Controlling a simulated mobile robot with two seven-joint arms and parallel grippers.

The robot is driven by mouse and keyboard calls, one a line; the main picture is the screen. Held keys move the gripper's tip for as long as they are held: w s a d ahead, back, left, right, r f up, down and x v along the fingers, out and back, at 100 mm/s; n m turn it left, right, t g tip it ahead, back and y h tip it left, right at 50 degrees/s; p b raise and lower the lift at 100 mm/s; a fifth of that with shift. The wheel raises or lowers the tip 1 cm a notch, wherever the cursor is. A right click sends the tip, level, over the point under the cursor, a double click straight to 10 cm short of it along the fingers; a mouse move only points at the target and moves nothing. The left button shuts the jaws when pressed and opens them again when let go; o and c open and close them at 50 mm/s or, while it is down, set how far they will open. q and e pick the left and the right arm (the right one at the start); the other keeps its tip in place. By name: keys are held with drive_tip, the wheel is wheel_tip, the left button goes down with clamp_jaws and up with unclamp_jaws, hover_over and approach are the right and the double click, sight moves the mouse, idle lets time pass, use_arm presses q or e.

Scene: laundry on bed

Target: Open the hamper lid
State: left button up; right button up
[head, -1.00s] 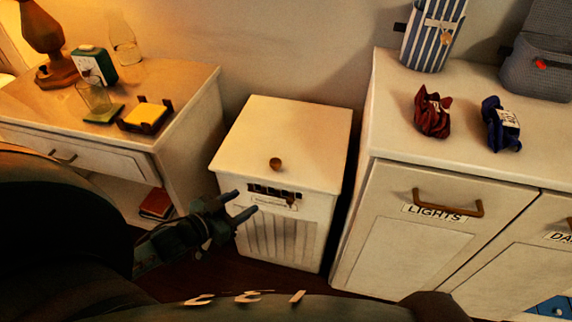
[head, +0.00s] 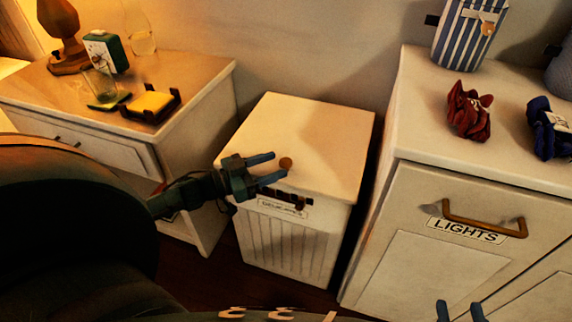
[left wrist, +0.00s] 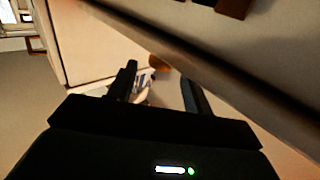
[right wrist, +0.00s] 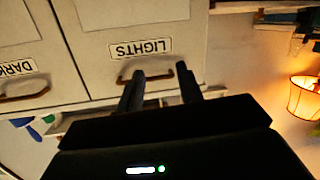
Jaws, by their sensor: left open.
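The white hamper (head: 290,245) stands on the floor between the nightstand and the cabinet. Its flat lid (head: 310,140) is shut and has a small round brown knob (head: 286,163) near its front edge. My left gripper (head: 274,169) is open at the lid's front edge, its fingertips just beside the knob; I cannot tell whether they touch it. The left wrist view shows a brown round shape, likely the knob (left wrist: 160,62), between the open fingers. My right gripper (head: 459,312) shows only its fingertips at the bottom edge; in the right wrist view its fingers (right wrist: 158,88) are apart and empty.
The nightstand (head: 190,95) at left holds a lamp, a glass, a green box and a yellow block in a holder. The cabinet (head: 430,190) at right has a LIGHTS door with a brass handle (head: 485,226) and dark red and blue bundles on top. The hamper lid is bare.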

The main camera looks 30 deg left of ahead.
sight(286, 161)
use_arm(q)
drive_tip(key=shift+b+x, duration=0.35)
drive_tip(key=shift+x, duration=1.85)
clamp_jaws()
